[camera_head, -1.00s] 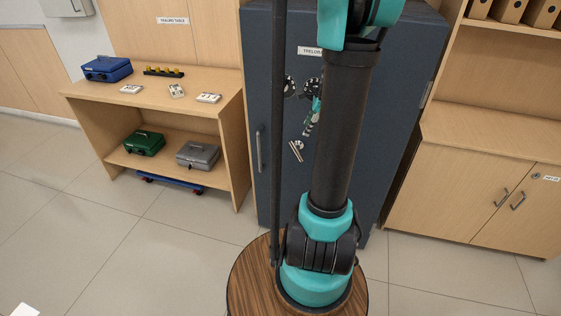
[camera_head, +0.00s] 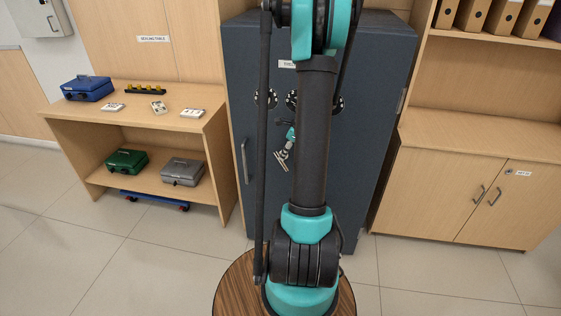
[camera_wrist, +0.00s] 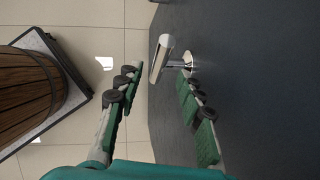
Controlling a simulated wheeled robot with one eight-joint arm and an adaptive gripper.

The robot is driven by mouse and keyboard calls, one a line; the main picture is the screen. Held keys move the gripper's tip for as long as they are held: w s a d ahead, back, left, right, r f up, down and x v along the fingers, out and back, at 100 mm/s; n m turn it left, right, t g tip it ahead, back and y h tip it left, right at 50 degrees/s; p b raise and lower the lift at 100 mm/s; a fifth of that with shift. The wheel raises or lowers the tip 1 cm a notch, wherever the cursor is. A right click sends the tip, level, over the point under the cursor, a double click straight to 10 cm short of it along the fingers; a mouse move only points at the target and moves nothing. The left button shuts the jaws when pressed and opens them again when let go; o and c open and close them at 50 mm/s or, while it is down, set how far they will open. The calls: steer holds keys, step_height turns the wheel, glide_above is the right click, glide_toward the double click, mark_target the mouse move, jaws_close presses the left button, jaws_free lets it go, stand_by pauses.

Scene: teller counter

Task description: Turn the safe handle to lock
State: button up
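The dark blue-grey safe (camera_head: 372,140) stands upright behind my arm, which hides part of its front. In the wrist view the handle (camera_wrist: 162,56) is a pale bar on a short shaft from a round plate on the dark door. My gripper (camera_wrist: 160,76) is open, with one finger on each side of the handle's line. The bar lies at or just beyond the fingertips; contact cannot be told. In the head view my gripper (camera_head: 287,147) is close to the handle, partly hidden.
Black dials (camera_head: 265,98) sit above the handle, and a vertical pull bar (camera_head: 244,160) is at the door's left. A wooden table (camera_head: 60,110) with boxes stands left, a cabinet (camera_head: 430,180) right. Tiled floor (camera_head: 100,250) is open in front.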

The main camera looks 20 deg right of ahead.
steer(key=x, duration=0.6)
steer(key=shift+w+f, duration=0.1)
steer(key=shift+f, duration=0.1)
jaws_close()
